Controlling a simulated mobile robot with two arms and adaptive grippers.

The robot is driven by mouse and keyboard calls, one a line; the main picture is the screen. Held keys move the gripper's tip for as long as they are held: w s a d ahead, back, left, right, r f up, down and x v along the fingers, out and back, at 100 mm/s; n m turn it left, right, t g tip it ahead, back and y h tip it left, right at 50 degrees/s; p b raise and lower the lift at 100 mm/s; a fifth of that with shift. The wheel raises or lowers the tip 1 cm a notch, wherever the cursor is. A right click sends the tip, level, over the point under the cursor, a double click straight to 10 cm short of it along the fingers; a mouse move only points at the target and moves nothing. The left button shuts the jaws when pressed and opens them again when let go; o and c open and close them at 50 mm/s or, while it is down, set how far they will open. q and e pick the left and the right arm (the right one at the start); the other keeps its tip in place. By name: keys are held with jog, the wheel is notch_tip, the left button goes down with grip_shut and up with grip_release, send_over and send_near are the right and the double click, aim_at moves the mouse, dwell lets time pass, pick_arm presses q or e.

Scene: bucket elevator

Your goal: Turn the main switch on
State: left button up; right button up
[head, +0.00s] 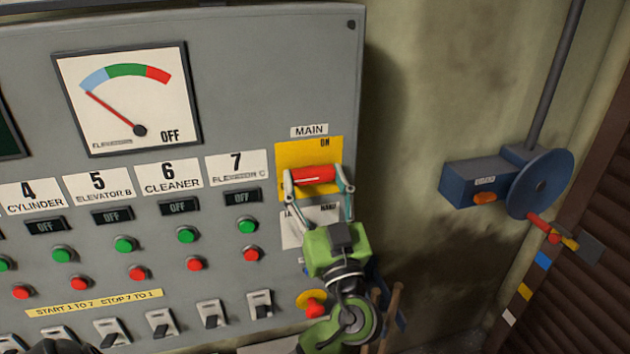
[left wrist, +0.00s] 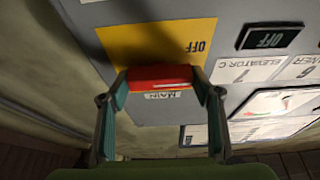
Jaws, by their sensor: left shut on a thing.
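The main switch's red handle (head: 313,175) lies level across the yellow plate (head: 300,151) under the MAIN label (head: 309,130). The word ON shows on the plate above the handle. My left gripper (head: 318,181) is shut on the red handle, one finger at each end. In the left wrist view the red handle (left wrist: 160,77) sits between the fingers of the left gripper (left wrist: 160,85). The word OFF shows upside down on the yellow plate (left wrist: 150,45) there.
A gauge (head: 125,97) on the grey panel (head: 245,60) has its needle at the far left. Green and red buttons and small switches fill the panel's lower part. A blue box with a wheel (head: 540,186) is on the wall at right.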

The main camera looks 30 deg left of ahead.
pick_arm(q)
jog(key=shift+f+m+t+h+b, duration=0.15)
jog(key=shift+m+t+h+b, duration=0.3)
jog(key=shift+m+b, duration=0.6)
jog(key=shift+s+m+t+h+b, duration=0.1)
jog(key=shift+m+t+h+b, duration=0.3)
jog(key=shift+m, duration=0.75)
jog(key=m, duration=0.1)
jog(key=m+h, duration=0.1)
jog(key=shift+r+m+t, duration=0.25)
jog(key=shift+m, duration=0.05)
jog(key=m+h+p, duration=0.1)
jog(key=m, duration=0.1)
jog(key=m+h+p, duration=0.1)
jog(key=m, duration=0.2)
jog(key=shift+a+r+t+h, duration=0.15)
jog(key=shift+t+h, duration=0.1)
jog(key=shift+t, duration=0.15)
jog(key=m+h+p, duration=0.1)
jog(key=m, duration=0.2)
jog(key=shift+h, duration=0.3)
jog(key=m, duration=0.2)
jog(key=m+h, duration=0.1)
jog(key=m, duration=0.1)
jog(key=shift+m+g+h, duration=0.3)
jog(key=shift+m, duration=0.1)
jog(key=shift+m+g, duration=0.5)
jog(key=shift+m, duration=0.8)
